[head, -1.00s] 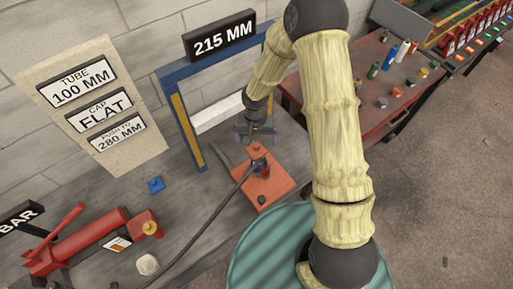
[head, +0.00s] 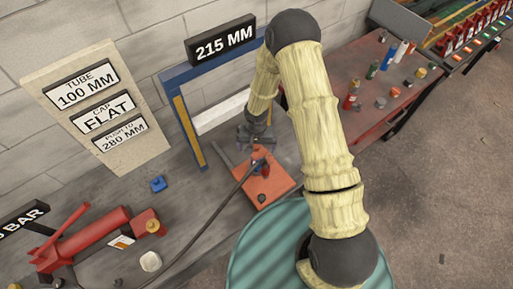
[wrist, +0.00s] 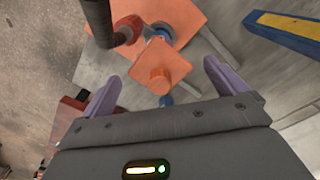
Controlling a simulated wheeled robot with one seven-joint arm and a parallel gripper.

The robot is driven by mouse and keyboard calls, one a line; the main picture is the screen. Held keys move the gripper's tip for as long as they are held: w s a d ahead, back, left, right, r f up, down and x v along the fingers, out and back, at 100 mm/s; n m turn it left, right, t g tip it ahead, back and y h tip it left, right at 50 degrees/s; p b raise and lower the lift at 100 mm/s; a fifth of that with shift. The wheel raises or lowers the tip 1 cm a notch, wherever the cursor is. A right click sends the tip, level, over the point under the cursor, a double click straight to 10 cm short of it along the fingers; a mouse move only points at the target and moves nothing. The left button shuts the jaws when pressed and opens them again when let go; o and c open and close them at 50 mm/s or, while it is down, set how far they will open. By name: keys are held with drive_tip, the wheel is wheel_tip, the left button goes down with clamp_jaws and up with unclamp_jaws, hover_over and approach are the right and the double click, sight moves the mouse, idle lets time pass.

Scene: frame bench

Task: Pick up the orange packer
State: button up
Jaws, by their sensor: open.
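The orange packer (wrist: 150,88) is a small square block with a round knob on top. In the wrist view it lies between the two purple fingers of my gripper (wrist: 162,74), with a gap on each side. It appears to sit on top of a blue and red cylinder. In the head view my gripper (head: 256,138) is just above that cylinder and mostly hides the packer. My gripper is open and holds nothing.
A larger orange plate (head: 277,186) lies beneath, with a dark hose (head: 222,202) running to the cylinder. A blue frame (head: 186,122) stands behind.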

idle(0.5)
drive_tip(key=c, duration=1.1)
wheel_tip(320, 180, up, 10)
drive_tip(key=b, duration=0.3)
